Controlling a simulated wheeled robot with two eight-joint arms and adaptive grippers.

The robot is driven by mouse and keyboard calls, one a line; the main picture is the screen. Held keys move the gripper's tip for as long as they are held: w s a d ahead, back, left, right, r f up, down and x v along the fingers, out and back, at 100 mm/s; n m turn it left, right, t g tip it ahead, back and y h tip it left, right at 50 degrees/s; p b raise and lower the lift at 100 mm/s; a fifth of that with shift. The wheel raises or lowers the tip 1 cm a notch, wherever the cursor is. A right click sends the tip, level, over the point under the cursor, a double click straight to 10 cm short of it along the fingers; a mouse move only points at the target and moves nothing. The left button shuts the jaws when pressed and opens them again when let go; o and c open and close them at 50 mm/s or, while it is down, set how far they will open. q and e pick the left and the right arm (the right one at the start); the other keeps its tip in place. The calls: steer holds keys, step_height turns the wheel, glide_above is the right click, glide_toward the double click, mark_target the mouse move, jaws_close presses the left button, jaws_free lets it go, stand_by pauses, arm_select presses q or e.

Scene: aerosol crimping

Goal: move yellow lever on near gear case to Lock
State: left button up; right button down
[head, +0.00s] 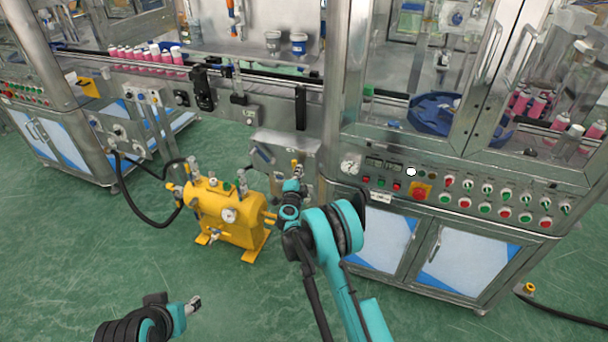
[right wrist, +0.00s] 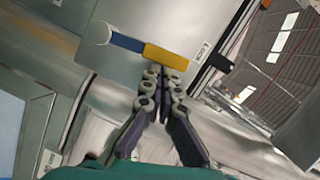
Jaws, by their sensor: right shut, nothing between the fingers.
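The lever (right wrist: 168,54) has a yellow end section, a blue middle and a white round tip on the left. It lies across the face of a grey gear case (right wrist: 135,72) in the right wrist view. A white label reading "LOCK" (right wrist: 201,52) is just right of the yellow end. My right gripper (right wrist: 158,76) is shut and empty, its fingertips right at the yellow section's lower edge; I cannot tell whether they touch. In the head view the right gripper (head: 297,170) is at the machine's middle, by a small yellow part. My left gripper (head: 193,304) is low at the left, far from the case.
A yellow tank (head: 231,230) with valves stands on the green floor left of my right arm. The button panel (head: 470,192) and steel cabinet are to the right. A black hose (head: 135,212) curves at the left. Open floor (head: 90,260) lies in front.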

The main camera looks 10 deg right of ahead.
steer(key=shift+w+a+n+g, duration=0.3)
steer(key=shift+w+a+n, duration=0.3)
steer(key=shift+a+n, duration=0.45)
arm_select(q)
steer(key=shift+f, duration=0.25)
arm_select(e)
steer(key=shift+w+a, duration=0.2)
steer(key=shift+w, duration=0.05)
